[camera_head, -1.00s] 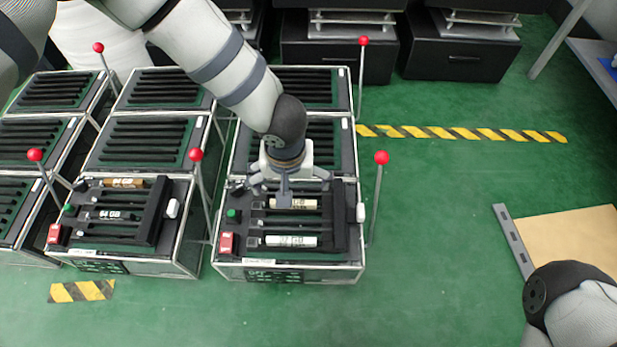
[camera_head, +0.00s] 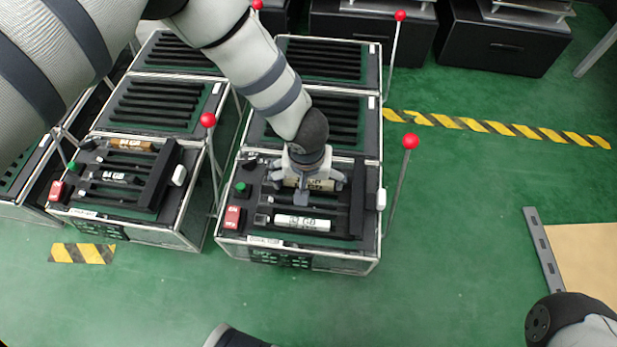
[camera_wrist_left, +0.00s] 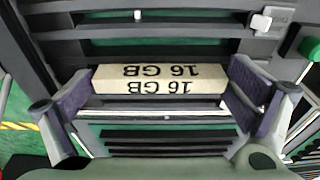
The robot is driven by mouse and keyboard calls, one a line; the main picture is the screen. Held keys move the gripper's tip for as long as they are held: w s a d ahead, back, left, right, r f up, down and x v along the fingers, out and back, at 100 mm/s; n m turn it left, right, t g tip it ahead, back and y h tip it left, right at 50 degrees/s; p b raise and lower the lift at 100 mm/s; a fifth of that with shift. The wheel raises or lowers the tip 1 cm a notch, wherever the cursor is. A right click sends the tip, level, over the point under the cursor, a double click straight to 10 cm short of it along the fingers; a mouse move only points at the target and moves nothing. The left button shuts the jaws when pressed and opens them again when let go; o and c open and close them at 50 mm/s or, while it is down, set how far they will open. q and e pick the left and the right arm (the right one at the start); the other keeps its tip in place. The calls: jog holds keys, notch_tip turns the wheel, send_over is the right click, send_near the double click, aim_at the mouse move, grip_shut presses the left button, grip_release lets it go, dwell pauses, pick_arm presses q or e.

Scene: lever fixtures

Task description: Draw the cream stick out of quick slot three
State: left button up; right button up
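The cream stick (camera_head: 318,185), marked 16 GB, lies in the right front box (camera_head: 330,262), in a slot behind a white stick (camera_head: 308,223) marked GB. My left gripper (camera_head: 306,182) is down over the cream stick and partly hides it in the head view. In the left wrist view, the cream stick (camera_wrist_left: 160,72) lies lengthwise between the fingers of my left gripper (camera_wrist_left: 162,90). The fingers are spread wide, one near each end of the stick; whether they touch it I cannot tell. My right gripper is out of view.
The right box carries a red switch (camera_head: 232,217), a green button (camera_head: 241,187) and a white latch (camera_head: 381,198). A red-knobbed lever (camera_head: 410,142) stands on its right, another (camera_head: 208,120) on its left. A similar box with a brown stick (camera_head: 131,144) stands left.

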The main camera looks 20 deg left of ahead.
aim_at(309, 181)
pick_arm(q)
jog(key=c, duration=0.9)
jog(key=shift+r+p, duration=0.4)
jog(key=shift+r, duration=0.3)
jog(key=shift+r+p, duration=0.85)
jog(key=shift+r, duration=0.75)
